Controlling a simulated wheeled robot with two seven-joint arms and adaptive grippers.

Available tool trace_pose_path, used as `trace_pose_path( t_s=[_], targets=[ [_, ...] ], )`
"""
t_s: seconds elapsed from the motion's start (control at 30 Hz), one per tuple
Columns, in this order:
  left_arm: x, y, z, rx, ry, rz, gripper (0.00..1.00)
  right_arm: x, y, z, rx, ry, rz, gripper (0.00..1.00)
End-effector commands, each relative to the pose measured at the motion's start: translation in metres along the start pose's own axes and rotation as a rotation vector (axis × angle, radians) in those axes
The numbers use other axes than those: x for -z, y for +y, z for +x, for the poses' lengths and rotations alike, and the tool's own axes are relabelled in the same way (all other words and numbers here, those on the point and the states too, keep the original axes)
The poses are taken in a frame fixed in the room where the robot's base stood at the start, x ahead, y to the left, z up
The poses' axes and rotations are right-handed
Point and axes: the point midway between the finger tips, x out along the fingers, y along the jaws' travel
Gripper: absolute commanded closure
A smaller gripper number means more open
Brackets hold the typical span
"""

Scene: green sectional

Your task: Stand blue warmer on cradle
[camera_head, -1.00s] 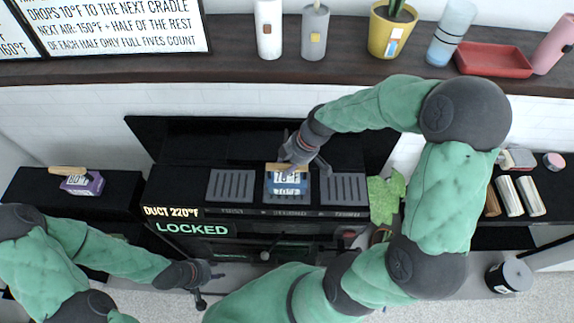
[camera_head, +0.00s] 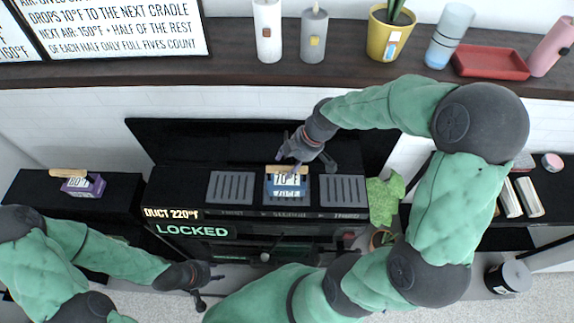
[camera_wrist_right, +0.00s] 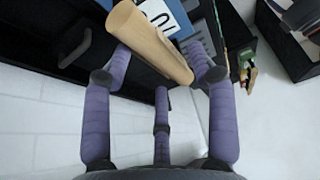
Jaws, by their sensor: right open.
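The blue warmer (camera_head: 287,187) has a wooden handle on top and a label reading 70°F. It stands at the middle cradle of the black unit, between the left cradle (camera_head: 231,188) and the right cradle (camera_head: 343,190). My right gripper (camera_head: 303,158) is open just behind the handle. In the right wrist view the handle (camera_wrist_right: 150,42) lies across the space ahead of my spread purple fingers (camera_wrist_right: 162,85), and part of the blue warmer (camera_wrist_right: 180,14) shows beyond. The warmer's underside is hidden. My left gripper (camera_head: 208,285) is open and empty at the unit's lower front.
A purple warmer (camera_head: 83,185) reading 80°F sits on the left black stand. The unit's front reads DUCT 220°F and LOCKED. A plant (camera_head: 385,195) stands at its right. The shelf behind holds candles, a yellow pot (camera_head: 388,36) and a red tray (camera_head: 490,62).

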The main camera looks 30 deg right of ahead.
Motion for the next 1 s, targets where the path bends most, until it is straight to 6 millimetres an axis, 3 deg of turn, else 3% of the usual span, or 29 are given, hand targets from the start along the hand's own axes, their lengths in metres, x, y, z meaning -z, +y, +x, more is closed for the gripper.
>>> trace_pose_path(
  t_s=[0.2, 0.4, 0.6, 1.0],
  targets=[
    [0.0, 0.003, -0.009, 0.0, 0.0, 0.0, 0.6, 0.0, 0.001, -0.048, -0.004, 0.0, 0.001, 0.42],
    [-0.001, 0.005, -0.013, 0.0, 0.0, 0.0, 0.6, 0.0, 0.001, -0.077, -0.002, 0.0, 0.001, 0.42],
    [-0.001, 0.005, -0.014, 0.0, 0.0, 0.0, 0.6, 0.0, 0.0, -0.089, 0.0, 0.0, 0.001, 0.42],
    [-0.001, 0.005, -0.014, 0.0, 0.0, 0.0, 0.6, 0.0, 0.0, -0.09, 0.001, 0.0, 0.001, 0.42]
  ],
)
